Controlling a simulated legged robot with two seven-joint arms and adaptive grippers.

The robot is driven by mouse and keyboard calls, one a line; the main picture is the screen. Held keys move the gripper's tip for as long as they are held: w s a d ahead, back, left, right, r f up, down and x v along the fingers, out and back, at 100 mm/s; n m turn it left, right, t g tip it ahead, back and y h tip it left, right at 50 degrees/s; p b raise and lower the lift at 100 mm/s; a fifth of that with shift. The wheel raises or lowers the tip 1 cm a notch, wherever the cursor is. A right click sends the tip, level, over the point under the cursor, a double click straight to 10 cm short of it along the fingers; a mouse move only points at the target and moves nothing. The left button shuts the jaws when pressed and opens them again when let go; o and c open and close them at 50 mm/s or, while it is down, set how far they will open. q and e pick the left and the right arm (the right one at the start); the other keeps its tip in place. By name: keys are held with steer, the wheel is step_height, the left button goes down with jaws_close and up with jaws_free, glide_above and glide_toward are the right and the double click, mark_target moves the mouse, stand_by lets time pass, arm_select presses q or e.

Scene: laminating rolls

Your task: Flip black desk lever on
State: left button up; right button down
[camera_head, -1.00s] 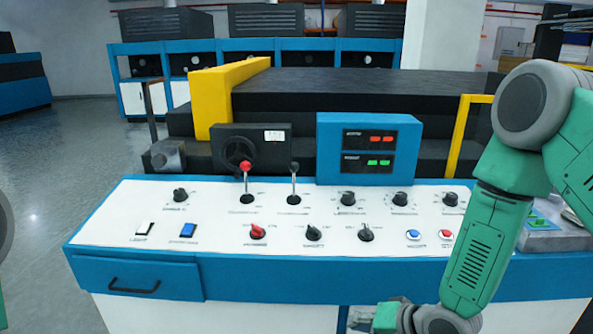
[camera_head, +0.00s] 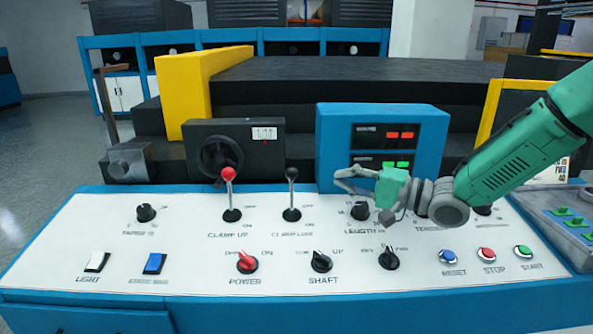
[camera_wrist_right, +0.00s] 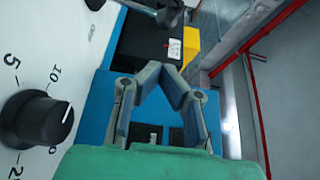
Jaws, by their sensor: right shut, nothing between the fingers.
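The black lever (camera_head: 291,194) stands roughly upright on the white top of the control desk, its dark knob at the upper end of a metal stem. A similar lever with a red knob (camera_head: 230,194) stands to its left. My right gripper (camera_head: 341,181) is to the right of the black lever, above the desk and apart from the lever. Its fingers are shut and empty; they also show in the right wrist view (camera_wrist_right: 161,77). A dark rod-like part shows at the top of that view; I cannot tell which lever it is. My left gripper is out of view.
A blue display box (camera_head: 434,140) stands behind my right gripper. Black dials, a red power knob (camera_head: 246,262) and push buttons (camera_head: 487,254) cover the desk top. A large black dial (camera_wrist_right: 38,118) is close in the wrist view.

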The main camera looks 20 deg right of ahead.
mark_target(292, 191)
steer(key=x, duration=0.9)
steer(key=shift+a+b, duration=0.25)
steer(key=shift+b, duration=0.1)
steer(key=shift+w+a+r, duration=0.1)
steer(key=shift+w+a, duration=0.15)
steer(key=shift+a, duration=0.1)
steer(key=shift+s+d, duration=0.1)
